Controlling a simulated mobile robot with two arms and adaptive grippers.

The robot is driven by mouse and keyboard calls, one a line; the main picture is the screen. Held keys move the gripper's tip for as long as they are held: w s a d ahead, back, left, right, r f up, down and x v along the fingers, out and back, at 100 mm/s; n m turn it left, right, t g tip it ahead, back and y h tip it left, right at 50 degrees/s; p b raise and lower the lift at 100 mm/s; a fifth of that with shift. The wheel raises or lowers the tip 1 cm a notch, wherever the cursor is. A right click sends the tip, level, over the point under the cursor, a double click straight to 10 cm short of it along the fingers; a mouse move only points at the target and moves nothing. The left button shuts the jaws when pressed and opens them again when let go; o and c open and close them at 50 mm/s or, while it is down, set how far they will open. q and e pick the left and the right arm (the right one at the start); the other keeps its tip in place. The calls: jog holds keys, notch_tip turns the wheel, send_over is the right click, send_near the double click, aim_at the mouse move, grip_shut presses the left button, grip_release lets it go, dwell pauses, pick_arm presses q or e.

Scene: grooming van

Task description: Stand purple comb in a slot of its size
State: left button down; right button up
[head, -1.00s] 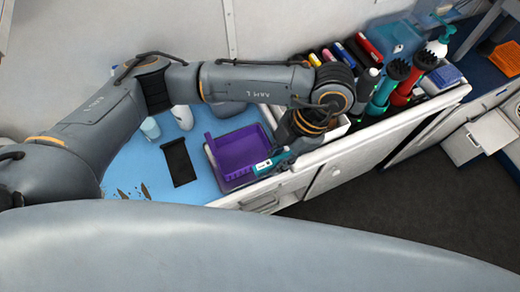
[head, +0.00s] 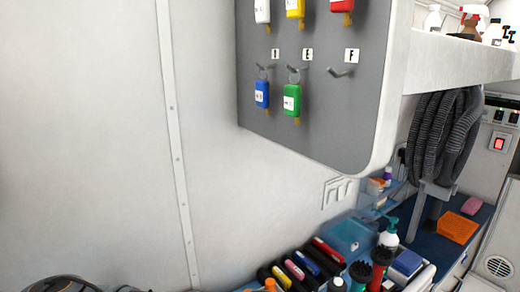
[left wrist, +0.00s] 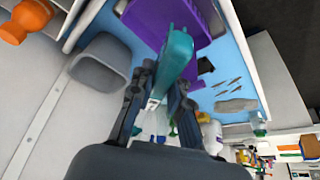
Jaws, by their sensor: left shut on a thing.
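In the left wrist view my left gripper (left wrist: 158,100) is shut on a teal, handle-like tool (left wrist: 178,52). The tool points away from the gripper, over a purple tray (left wrist: 143,22). I cannot make out a purple comb in these frames. In the head view several coloured items stand in a dark row at the bottom, among them a pink one (head: 294,269), a blue one (head: 307,263) and a red one (head: 328,250). Their slots are mostly hidden. My right gripper is not in view.
A grey bin (left wrist: 100,65) and an orange bottle (left wrist: 30,20) are left of my left gripper. Thin tools (left wrist: 229,86) lie on the blue counter. In the head view a grey key board (head: 310,105) hangs on the wall, and a pump bottle (head: 389,235) stands right of the row.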

pick_arm(q)
jog(key=w+a+r+m+t+h, duration=0.1)
jog(key=w+a+r+m+h, duration=0.1)
jog(key=a+m, duration=0.3)
jog(key=w+a+r+m+t+h, duration=0.1)
jog(key=w+a+r+m+h, duration=0.1)
jog(key=w+a+r+m, duration=0.2)
jog(key=a+m, duration=0.2)
jog(key=m, duration=0.2)
jog(key=shift+a+r+t, duration=0.3)
jog(key=shift+t, duration=0.1)
jog(key=shift+f, duration=0.1)
